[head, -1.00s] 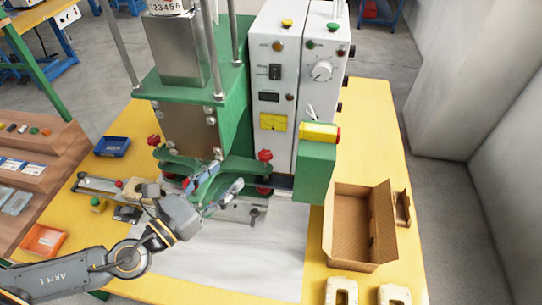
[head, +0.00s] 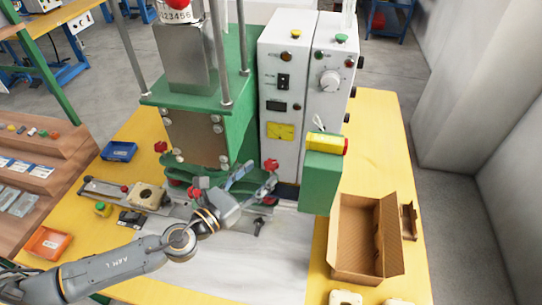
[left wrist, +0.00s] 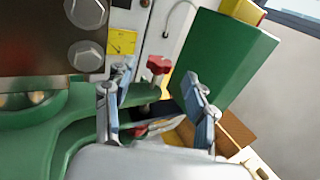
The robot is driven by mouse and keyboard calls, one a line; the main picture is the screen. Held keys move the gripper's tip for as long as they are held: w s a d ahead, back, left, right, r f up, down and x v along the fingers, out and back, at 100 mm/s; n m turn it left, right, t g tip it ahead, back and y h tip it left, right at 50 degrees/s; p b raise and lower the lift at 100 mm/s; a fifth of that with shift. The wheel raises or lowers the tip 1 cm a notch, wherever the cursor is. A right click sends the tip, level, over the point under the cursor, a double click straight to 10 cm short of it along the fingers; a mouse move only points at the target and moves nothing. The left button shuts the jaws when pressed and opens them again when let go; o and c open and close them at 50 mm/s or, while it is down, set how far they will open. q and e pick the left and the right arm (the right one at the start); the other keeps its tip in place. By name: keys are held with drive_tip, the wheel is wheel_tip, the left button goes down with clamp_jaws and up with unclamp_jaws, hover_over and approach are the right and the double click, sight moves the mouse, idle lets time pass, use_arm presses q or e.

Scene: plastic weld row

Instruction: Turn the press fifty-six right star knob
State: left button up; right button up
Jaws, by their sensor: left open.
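The press (head: 243,120) is a green machine with a metal block and plates. A second red star knob (head: 160,147) is at the plate's left end. My left gripper (head: 256,180) is open and empty, its fingers pointing at the right knob; they also show in the left wrist view (left wrist: 157,82). Contact cannot be told. My right gripper is not in view.
A white control box (head: 285,110) stands behind the knob. A green block (head: 320,182) with a yellow-and-red top is close to its right. An open cardboard box (head: 347,265) is at the right.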

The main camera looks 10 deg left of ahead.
sight(266, 168)
use_arm(q)
drive_tip(key=p+x, duration=0.1)
drive_tip(key=x, duration=0.4)
drive_tip(key=shift+w+d, duration=0.15)
drive_tip(key=shift+w, duration=0.05)
drive_tip(key=c, duration=1.2)
